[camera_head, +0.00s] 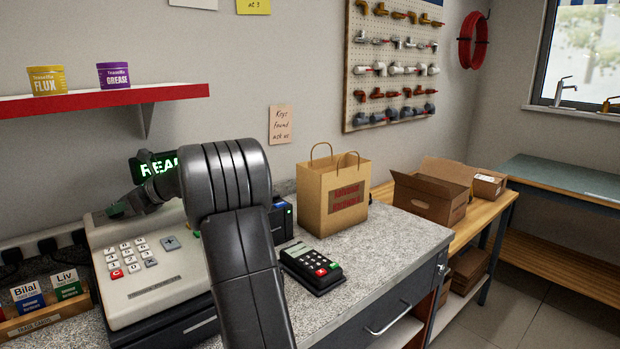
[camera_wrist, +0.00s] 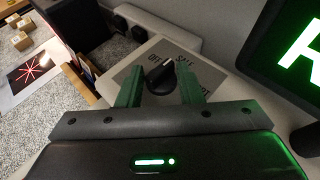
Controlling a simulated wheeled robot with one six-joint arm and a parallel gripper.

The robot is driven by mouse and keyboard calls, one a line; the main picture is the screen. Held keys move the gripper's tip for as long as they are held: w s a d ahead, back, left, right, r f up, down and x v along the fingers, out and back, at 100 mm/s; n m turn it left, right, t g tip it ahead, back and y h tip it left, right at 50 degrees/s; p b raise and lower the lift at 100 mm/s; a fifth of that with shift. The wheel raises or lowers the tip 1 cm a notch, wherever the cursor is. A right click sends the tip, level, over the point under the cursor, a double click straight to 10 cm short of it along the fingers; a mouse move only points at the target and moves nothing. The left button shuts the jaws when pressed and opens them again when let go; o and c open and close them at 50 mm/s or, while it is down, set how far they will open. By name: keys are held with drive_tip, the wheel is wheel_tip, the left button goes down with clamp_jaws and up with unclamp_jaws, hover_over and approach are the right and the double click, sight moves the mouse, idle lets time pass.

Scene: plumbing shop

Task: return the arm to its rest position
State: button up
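My gripper (camera_wrist: 159,78) is open in the wrist view, its two dark green fingers apart. A black rotary knob (camera_wrist: 160,76) with a white mark shows between the fingertips, with a gap on both sides. The knob sits on a grey plate with printed words, one reading "SALE", on the cash register. In the head view my arm bends over the cream register (camera_head: 150,270), and my gripper (camera_head: 118,209) is at the register's upper left, small and partly hidden. I cannot tell how far the fingertips are from the knob.
The register's green-lit display (camera_head: 153,165) stands close beside my gripper. A card terminal (camera_head: 311,267) and a paper bag (camera_head: 334,193) stand on the counter. A trade card rack (camera_head: 45,322) is at left, a red shelf (camera_head: 105,99) above. The counter's right front is clear.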

drive_tip(key=shift+w+r+n+g+p, duration=0.1)
drive_tip(key=shift+w+n+g+p, duration=0.15)
drive_tip(key=shift+n+g+p, duration=1.1)
drive_tip(key=shift+g, duration=0.25)
